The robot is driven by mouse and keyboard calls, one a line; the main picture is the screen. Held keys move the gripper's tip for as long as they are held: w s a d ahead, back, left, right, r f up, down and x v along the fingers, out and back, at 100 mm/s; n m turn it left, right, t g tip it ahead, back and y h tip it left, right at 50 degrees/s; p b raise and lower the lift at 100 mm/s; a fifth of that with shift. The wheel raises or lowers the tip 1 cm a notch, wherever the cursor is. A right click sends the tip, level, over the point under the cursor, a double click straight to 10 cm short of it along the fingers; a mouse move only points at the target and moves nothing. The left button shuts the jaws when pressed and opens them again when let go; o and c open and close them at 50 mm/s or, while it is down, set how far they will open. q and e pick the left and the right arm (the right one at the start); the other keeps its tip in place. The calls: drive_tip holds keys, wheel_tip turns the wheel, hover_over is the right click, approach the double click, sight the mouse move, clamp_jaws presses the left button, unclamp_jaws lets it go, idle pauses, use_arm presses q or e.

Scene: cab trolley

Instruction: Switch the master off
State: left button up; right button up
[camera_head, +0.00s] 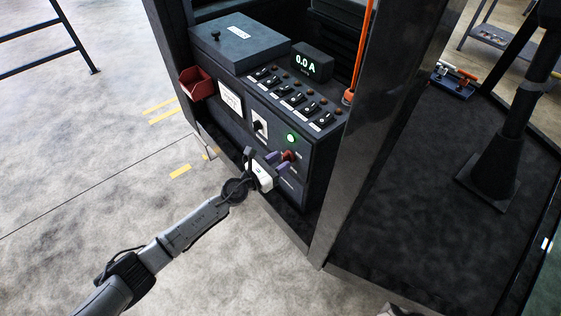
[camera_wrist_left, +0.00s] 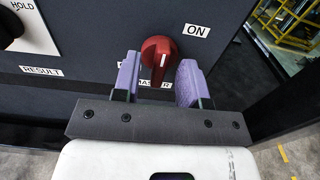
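The master switch is a red rotary knob (camera_wrist_left: 157,55) on the dark panel; it also shows in the head view (camera_head: 289,155).
A green lamp (camera_head: 290,138) glows above the knob. The display (camera_head: 312,62) reads 0.0 A beside a row of black rocker switches (camera_head: 295,100). A smaller black selector (camera_head: 258,127) sits to the left. A dark post (camera_head: 365,130) stands right of the panel. The floor at left is open.

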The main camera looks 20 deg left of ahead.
use_arm(q)
drive_tip(key=shift+w+d, duration=0.15)
drive_tip(key=shift+w, duration=0.05)
clamp_jaws()
idle(0.4)
